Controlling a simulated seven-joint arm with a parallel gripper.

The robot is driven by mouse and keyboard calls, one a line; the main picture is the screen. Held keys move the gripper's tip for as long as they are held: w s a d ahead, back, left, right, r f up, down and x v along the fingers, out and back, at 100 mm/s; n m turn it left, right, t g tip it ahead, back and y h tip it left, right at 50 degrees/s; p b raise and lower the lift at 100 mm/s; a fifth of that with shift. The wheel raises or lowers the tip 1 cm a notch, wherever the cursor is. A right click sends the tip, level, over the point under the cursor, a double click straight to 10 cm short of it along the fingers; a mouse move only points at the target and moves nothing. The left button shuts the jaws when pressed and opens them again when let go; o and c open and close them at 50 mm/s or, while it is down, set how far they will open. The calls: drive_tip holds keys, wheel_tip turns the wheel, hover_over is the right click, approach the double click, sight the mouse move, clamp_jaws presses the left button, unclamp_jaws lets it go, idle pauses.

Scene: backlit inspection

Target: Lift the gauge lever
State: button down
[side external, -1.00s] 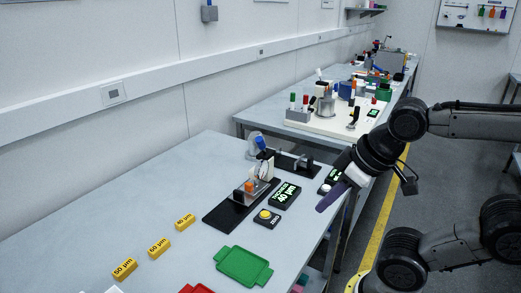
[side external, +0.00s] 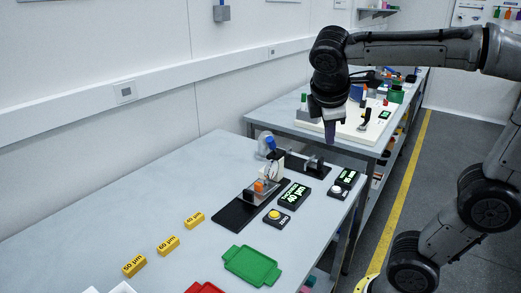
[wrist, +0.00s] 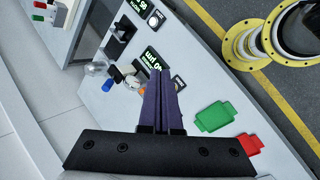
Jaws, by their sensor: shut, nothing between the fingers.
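The gauge stands on the near bench on a black base (side external: 238,213), with an orange block (side external: 259,186) on it. A lever with a blue end (side external: 270,143) rises at its back, beside a pale upright piece (side external: 273,171). The blue end also shows in the wrist view (wrist: 108,85), left of my fingers. My gripper (side external: 331,140) has purple fingers, points down and is shut and empty. It hangs in the air to the right of the lever, apart from it. In the wrist view my gripper (wrist: 164,72) covers part of the gauge.
A lit display (side external: 294,195), a yellow button box (side external: 277,217) and another display (side external: 346,180) lie right of the gauge. A black fixture (side external: 305,166) stands behind. Yellow blocks (side external: 168,245) and a green tray (side external: 252,266) lie nearer. The bench's left side is clear.

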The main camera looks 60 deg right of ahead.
drive_tip(key=w+d+f+n+g+h, duration=0.1)
drive_tip(key=w+n+g+h, duration=0.15)
drive_tip(key=w, duration=0.65)
drive_tip(key=w+d+n+g+h, duration=0.1)
drive_tip(key=w+n+h, duration=0.15)
drive_tip(key=w, duration=0.65)
drive_tip(key=w+a+f+n+h, duration=0.3)
drive_tip(key=w+a+f, duration=0.2)
drive_tip(key=f, duration=0.9)
drive_tip(key=w, duration=0.3)
drive_tip(key=shift+w+a+h, duration=0.2)
drive_tip(key=shift+w+h, duration=0.2)
approach(272, 147)
wheel_tip(272, 147, down, 4)
drive_tip(key=w+d, duration=0.1)
drive_tip(key=shift+s+d+r, duration=0.1)
drive_tip(key=shift+d+r, duration=0.25)
drive_tip(key=shift+d, duration=0.45)
drive_tip(key=shift+s+d+r, duration=0.1)
drive_tip(key=shift+d+r, duration=0.2)
drive_tip(key=shift+d, duration=0.45)
drive_tip(key=shift+s+d+r, duration=0.15)
drive_tip(key=shift+d+r, duration=0.2)
drive_tip(key=shift+d, duration=0.45)
